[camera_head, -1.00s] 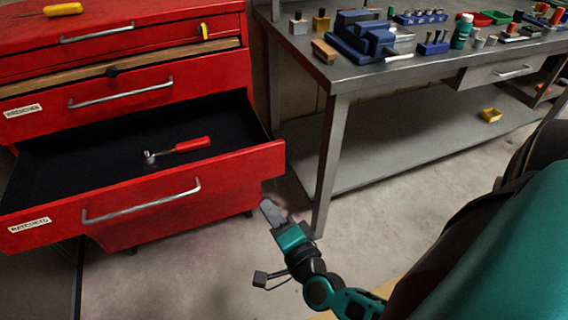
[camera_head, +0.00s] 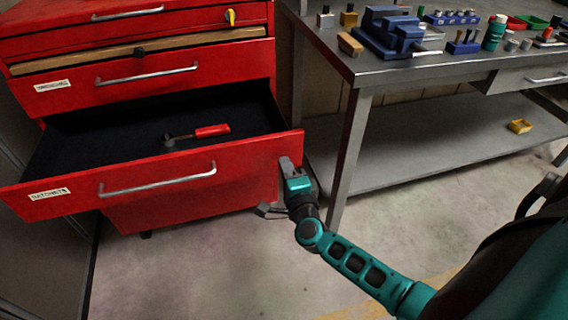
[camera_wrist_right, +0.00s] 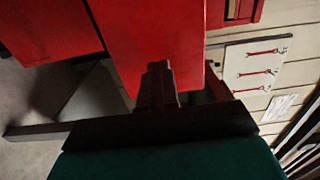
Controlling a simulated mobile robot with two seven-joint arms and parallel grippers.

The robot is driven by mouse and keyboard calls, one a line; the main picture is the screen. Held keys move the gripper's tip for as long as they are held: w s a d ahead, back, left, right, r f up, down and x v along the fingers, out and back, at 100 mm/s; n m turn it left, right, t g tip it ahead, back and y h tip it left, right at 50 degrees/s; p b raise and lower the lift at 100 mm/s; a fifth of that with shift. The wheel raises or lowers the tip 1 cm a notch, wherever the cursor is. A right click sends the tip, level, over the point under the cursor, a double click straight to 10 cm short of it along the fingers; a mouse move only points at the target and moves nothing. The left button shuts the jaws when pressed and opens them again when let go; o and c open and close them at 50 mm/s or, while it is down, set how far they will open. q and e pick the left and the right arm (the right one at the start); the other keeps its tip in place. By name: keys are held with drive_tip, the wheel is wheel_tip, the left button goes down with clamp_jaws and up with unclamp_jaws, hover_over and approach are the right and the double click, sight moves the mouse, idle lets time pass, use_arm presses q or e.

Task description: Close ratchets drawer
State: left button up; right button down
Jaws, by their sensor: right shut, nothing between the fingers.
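The ratchets drawer (camera_head: 240,172) is the red lower drawer with a "RATCHETS" label, pulled open from the cabinet. Its dark liner holds a ratchet with a red handle (camera_head: 212,131). A long metal handle (camera_head: 158,182) runs across its front. My right gripper (camera_head: 287,166) is shut and empty, at the right end of the drawer front; I cannot tell whether it touches. In the right wrist view the shut fingers (camera_wrist_right: 157,84) point at a red panel (camera_wrist_right: 150,35). My left gripper is not in view.
The wrenches drawer (camera_head: 230,77) above is shut. A steel workbench (camera_head: 360,72) with a blue vise (camera_head: 388,35) stands to the right, its leg (camera_head: 350,150) close behind my right arm. A yellow bin (camera_head: 520,126) sits on its lower shelf. The floor in front is clear.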

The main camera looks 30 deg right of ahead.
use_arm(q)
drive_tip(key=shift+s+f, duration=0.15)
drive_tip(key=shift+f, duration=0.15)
use_arm(e)
drive_tip(key=shift+x, duration=0.85)
drive_tip(key=shift+w, duration=0.15)
